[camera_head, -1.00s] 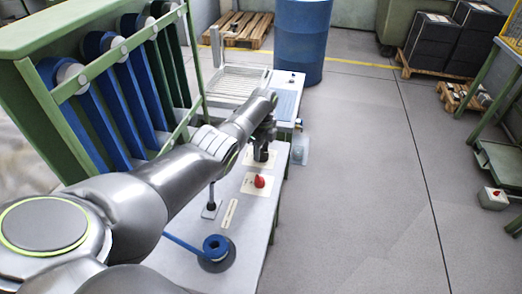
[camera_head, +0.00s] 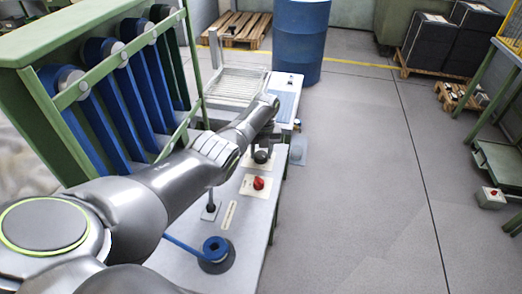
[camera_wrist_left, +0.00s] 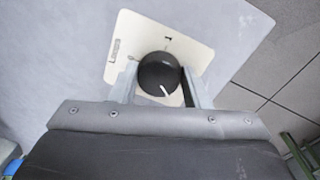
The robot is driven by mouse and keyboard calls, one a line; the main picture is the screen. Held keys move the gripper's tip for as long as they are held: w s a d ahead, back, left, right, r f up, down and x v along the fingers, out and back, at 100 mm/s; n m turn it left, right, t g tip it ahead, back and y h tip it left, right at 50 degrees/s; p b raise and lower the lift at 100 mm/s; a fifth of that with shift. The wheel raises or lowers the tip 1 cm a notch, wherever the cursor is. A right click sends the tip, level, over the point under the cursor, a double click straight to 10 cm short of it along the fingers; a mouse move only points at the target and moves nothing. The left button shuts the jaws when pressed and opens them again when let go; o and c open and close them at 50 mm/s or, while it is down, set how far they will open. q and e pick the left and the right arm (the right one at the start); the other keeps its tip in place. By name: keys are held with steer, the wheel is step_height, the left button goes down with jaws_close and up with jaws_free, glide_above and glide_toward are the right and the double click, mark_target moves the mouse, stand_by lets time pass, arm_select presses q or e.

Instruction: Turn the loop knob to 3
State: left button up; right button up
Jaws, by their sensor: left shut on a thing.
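A round black knob (camera_wrist_left: 158,72) with a white pointer line sits on a cream plate (camera_wrist_left: 140,30) with small dark marks. In the left wrist view its pointer faces down and slightly right, towards my gripper; a "1"-like mark shows above the knob. My left gripper (camera_wrist_left: 160,84) is shut on the knob, one finger on each side. In the head view, the gripper (camera_head: 262,143) comes down over the black knob (camera_head: 261,157) at the far part of the white table (camera_head: 248,228). The dial numbers are too small to read there.
A red knob (camera_head: 258,183), a small upright lever (camera_head: 211,206) and a blue spool (camera_head: 215,248) are on the same table. A green rack with blue parts (camera_head: 110,90) stands left. A blue barrel (camera_head: 302,40) stands behind.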

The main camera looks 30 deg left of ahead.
mark_target(265, 154)
arm_select(q)
steer(key=shift+m, duration=2.2)
steer(key=o, duration=1)
steer(key=shift+d, duration=0.1)
steer(key=shift+c, duration=0.2)
step_height(265, 154, up, 17)
steer(key=d, duration=0.1)
steer(key=shift+r, duration=0.2)
steer(key=shift+w+p, duration=0.1)
steer(key=shift+p, duration=0.2)
